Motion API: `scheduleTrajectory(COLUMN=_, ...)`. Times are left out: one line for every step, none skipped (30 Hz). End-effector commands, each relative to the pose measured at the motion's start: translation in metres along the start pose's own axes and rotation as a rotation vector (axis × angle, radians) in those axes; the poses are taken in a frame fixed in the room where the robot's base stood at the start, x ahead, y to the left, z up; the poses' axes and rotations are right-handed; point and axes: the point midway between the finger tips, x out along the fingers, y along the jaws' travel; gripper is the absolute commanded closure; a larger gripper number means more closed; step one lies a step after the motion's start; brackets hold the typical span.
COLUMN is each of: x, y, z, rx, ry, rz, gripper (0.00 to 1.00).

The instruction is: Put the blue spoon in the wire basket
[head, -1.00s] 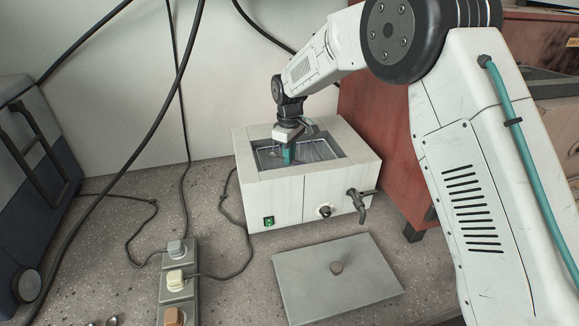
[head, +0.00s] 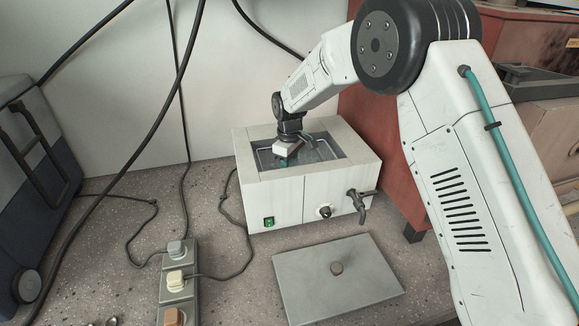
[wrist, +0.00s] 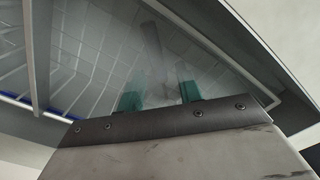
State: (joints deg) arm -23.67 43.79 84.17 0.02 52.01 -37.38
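The wire basket (head: 322,149) sits inside the open water bath (head: 272,192); its wire mesh (wrist: 90,62) also shows in the wrist view. My gripper (head: 286,163) reaches down into the bath over the basket's left part. In the wrist view my gripper's two teal fingers (wrist: 162,93) stand apart, open, above the mesh. A dim grey elongated shape lies beyond and between the fingertips; I cannot tell whether it is the spoon or a shadow. A thin blue strip shows at the lower left of the wrist view, not clearly the spoon. The blue spoon is not clearly seen in the head view.
The bath's grey lid (head: 338,281) with a knob lies on the bench in front. A tap (head: 360,204) sticks out of the bath's front. A power strip (head: 177,281) with cables stands at the left front. A red cabinet (head: 385,150) is close on the right.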

Motion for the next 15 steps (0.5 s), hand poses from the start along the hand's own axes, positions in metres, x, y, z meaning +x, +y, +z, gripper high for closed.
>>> scheduleTrajectory(x=0.000, y=0.000, z=0.000, rx=0.000, ry=0.000, rz=0.000, gripper=0.65)
scheduleTrajectory(x=0.000, y=0.000, z=0.000, rx=0.000, ry=0.000, rz=0.000, gripper=0.65)
scheduleTrajectory(x=-0.002, y=0.000, z=0.000, rx=0.000, ry=0.000, rz=0.000, gripper=0.65)
scheduleTrajectory(x=-0.003, y=0.000, z=0.000, rx=0.000, ry=0.001, rz=0.000, gripper=0.65)
scheduleTrajectory(x=-0.005, y=0.000, z=0.000, rx=0.000, ry=0.001, rz=0.000, gripper=0.65)
scheduleTrajectory(x=-0.009, y=0.000, z=0.000, rx=0.000, ry=0.001, rz=0.000, gripper=0.65)
scheduleTrajectory(x=-0.014, y=0.000, z=0.000, rx=0.000, ry=0.001, rz=0.001, gripper=0.65)
scheduleTrajectory(x=-0.018, y=0.000, z=0.000, rx=0.000, ry=0.002, rz=0.002, gripper=0.65)
scheduleTrajectory(x=-0.026, y=0.001, z=-0.001, rx=0.000, ry=0.003, rz=0.002, gripper=0.65)
scheduleTrajectory(x=-0.032, y=0.000, z=-0.001, rx=0.000, ry=0.003, rz=0.002, gripper=0.65)
scheduleTrajectory(x=-0.039, y=0.001, z=-0.001, rx=0.000, ry=0.003, rz=0.002, gripper=0.65)
scheduleTrajectory(x=-0.048, y=0.001, z=-0.001, rx=0.000, ry=0.004, rz=0.003, gripper=0.65)
scheduleTrajectory(x=-0.055, y=0.001, z=-0.001, rx=0.000, ry=0.004, rz=0.003, gripper=0.65)
scheduleTrajectory(x=-0.062, y=0.001, z=-0.001, rx=0.000, ry=0.004, rz=0.003, gripper=0.65)
scheduleTrajectory(x=-0.070, y=0.000, z=-0.001, rx=0.000, ry=0.002, rz=0.002, gripper=0.65)
